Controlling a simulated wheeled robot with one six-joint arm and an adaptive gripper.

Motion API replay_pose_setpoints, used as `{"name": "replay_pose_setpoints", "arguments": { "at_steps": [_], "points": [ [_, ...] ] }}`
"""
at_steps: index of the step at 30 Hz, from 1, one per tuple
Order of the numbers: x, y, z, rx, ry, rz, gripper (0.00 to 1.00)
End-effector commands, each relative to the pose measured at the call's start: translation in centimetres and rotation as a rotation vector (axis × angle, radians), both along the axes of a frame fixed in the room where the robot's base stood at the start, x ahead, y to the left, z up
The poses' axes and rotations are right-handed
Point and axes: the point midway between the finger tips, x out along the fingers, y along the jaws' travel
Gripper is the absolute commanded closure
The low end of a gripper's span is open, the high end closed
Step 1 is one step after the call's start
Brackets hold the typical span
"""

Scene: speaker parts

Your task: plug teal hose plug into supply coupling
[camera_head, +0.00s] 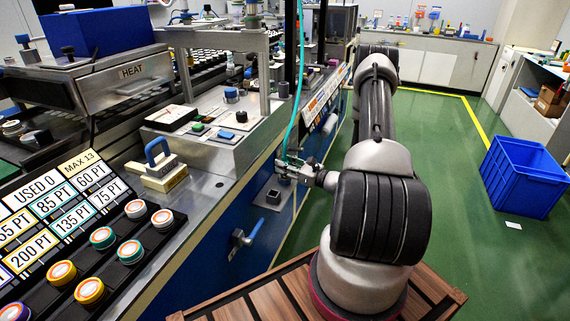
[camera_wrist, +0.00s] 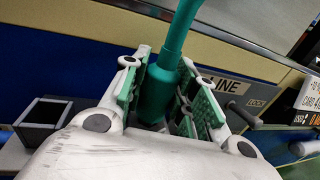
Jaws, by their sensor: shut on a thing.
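The teal hose plug (camera_wrist: 157,92) stands between the green-padded fingers of my gripper (camera_wrist: 168,62) in the wrist view, with its teal hose running up from it. My gripper (camera_head: 293,171) is shut on the plug, and the hose (camera_head: 294,125) also shows rising above it in the head view. A dark square open-topped socket (camera_wrist: 45,115) is to the left of the gripper in the wrist view, apart from the plug. I cannot identify the supply coupling for certain; part of a "LINE" label (camera_wrist: 229,84) shows behind the plug.
A grey lever (camera_wrist: 243,115) beside a "LOCK" label (camera_wrist: 257,103) is right of the gripper. In the head view, a blue-handled valve (camera_head: 245,236) is on the bench's blue front. A blue crate (camera_head: 523,177) stands on the green floor, which is largely clear.

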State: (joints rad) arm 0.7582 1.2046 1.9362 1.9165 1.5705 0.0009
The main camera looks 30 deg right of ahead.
Motion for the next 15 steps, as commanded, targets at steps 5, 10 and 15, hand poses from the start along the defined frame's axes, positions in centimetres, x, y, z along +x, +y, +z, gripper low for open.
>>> {"name": "replay_pose_setpoints", "arguments": {
  "at_steps": [5, 10, 15],
  "points": [
    [0.0, -0.01, -0.47, 0.0, 0.0, 0.0, 0.97],
    [0.0, 0.0, -0.87, 0.0, 0.0, 0.0, 0.97],
    [0.0, 0.0, -0.81, 0.0, 0.0, 0.0, 0.47]
  ]
}}
